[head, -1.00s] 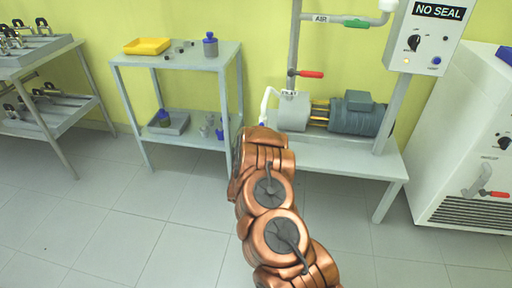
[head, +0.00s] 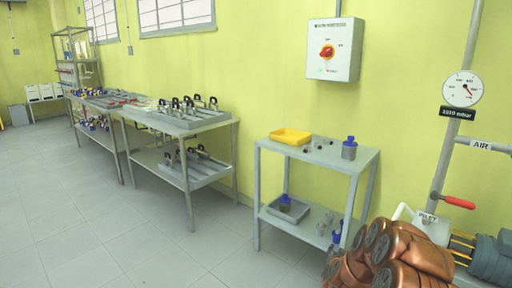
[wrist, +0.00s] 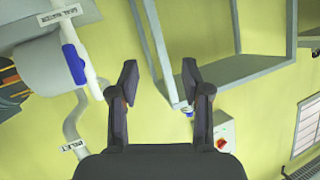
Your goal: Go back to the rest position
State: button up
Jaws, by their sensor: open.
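My gripper (wrist: 157,82) is open and empty in the wrist view, its two dark fingers spread apart with yellow wall behind them. To its left in that view are a grey pump body (wrist: 35,65) and a white pipe with a blue handle (wrist: 74,64). My copper-coloured arm is folded at the bottom right of the head view, and the gripper itself is hidden there.
A small grey trolley (head: 318,160) bears a yellow tray (head: 290,137) and a blue-capped bottle (head: 349,148). A longer bench (head: 178,124) with clamps stands left of it. A red-handled valve (head: 458,202) is near my arm. The floor (head: 110,215) at left is clear.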

jog(key=s+a+r+n+g+y, duration=0.3)
jog(key=s+a+r+y, duration=0.15)
jog(key=s+a, duration=0.3)
jog(key=s+a+r+n+g+y, duration=0.25)
jog(key=s+a+r, duration=0.25)
jog(key=s+a, duration=0.3)
jog(key=s+d+r+n+g+h, duration=0.1)
jog(key=s+r+g, duration=0.2)
jog(key=s, duration=1)
jog(key=s+d+r+g, duration=0.1)
jog(key=s+r+g, duration=0.25)
jog(key=s, duration=0.95)
jog(key=s+d+r+n+g+h, duration=0.1)
jog(key=s+r+g, duration=0.15)
jog(key=s, duration=1.05)
notch_tip(320, 180, up, 21)
jog(key=s+p, duration=0.1)
jog(key=p, duration=2)
jog(key=shift+a+m, duration=0.1)
jog(key=shift+m, duration=0.15)
jog(key=shift+c, duration=0.6)
